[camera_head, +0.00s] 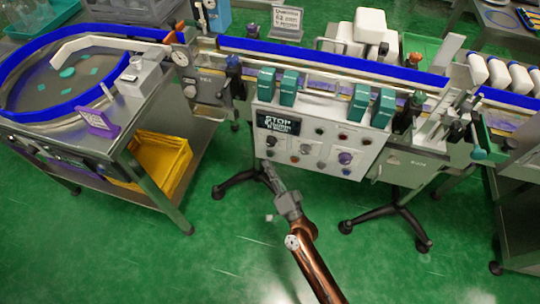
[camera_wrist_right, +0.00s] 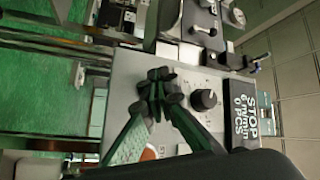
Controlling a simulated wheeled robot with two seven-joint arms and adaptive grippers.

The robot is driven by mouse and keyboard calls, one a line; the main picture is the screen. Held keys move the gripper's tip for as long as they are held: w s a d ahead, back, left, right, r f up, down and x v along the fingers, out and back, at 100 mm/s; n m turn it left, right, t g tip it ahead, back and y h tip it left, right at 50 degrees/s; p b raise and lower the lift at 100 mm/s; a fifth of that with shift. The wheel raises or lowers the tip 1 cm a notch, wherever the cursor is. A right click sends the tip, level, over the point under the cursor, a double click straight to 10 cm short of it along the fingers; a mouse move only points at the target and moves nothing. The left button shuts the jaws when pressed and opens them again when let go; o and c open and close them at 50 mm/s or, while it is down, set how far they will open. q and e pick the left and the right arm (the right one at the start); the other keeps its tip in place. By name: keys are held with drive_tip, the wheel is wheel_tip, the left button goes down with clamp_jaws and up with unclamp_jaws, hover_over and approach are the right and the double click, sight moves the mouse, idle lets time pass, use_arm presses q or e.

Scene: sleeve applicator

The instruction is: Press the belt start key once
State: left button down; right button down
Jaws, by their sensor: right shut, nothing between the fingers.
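The light grey control panel (camera_head: 325,128) stands on the front of the belt line in the head view. It carries several small keys and knobs and a dark display with white lettering (camera_head: 278,124). I cannot tell which key is the belt start key. My right gripper (camera_head: 268,168) is shut and empty, near the panel's lower left edge. In the right wrist view its shut fingertips (camera_wrist_right: 158,84) show in front of the panel face, beside a black knob (camera_wrist_right: 203,99). Whether they touch the panel is unclear. A red-orange round part (camera_wrist_right: 148,154) is partly hidden by a finger. My left gripper is out of view.
Several green blocks (camera_head: 288,88) stand along the panel's top. The blue-edged conveyor (camera_head: 330,58) runs behind it. A round feed table (camera_head: 65,118) is at left, with a yellow crate (camera_head: 160,160) below. Black stand feet (camera_head: 390,222) are on the open green floor.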

drive_tip(key=shift+w, duration=0.1)
idle(0.3)
drive_tip(key=shift+w+d, duration=0.1)
drive_tip(key=shift+w, duration=0.2)
